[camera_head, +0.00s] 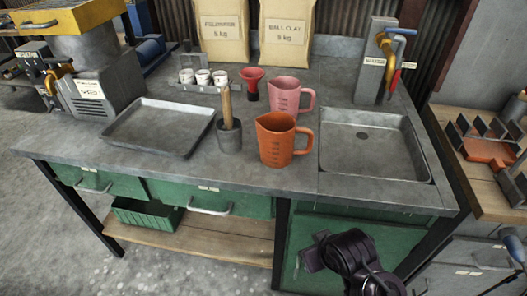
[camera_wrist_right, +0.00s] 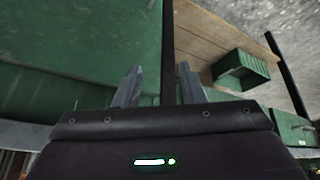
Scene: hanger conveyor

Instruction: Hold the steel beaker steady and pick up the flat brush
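The steel beaker (camera_head: 229,139) is a small grey cup standing upright on the bench, beside the orange jug. A wooden-handled brush (camera_head: 226,106) stands in it, handle up and nearly vertical; its bristle end is hidden inside. My right gripper (camera_wrist_right: 158,82) is open and empty in the right wrist view, with its two fingers apart. In the head view my right arm (camera_head: 352,262) is low in front of the bench's green cabinet, well below and to the right of the beaker. My left gripper is not in view.
An orange jug (camera_head: 276,139) stands close right of the beaker, with a pink jug (camera_head: 286,96) behind. A metal tray (camera_head: 158,127) lies left and a sink (camera_head: 375,145) is set in at right. Bare bench lies in front of the beaker.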

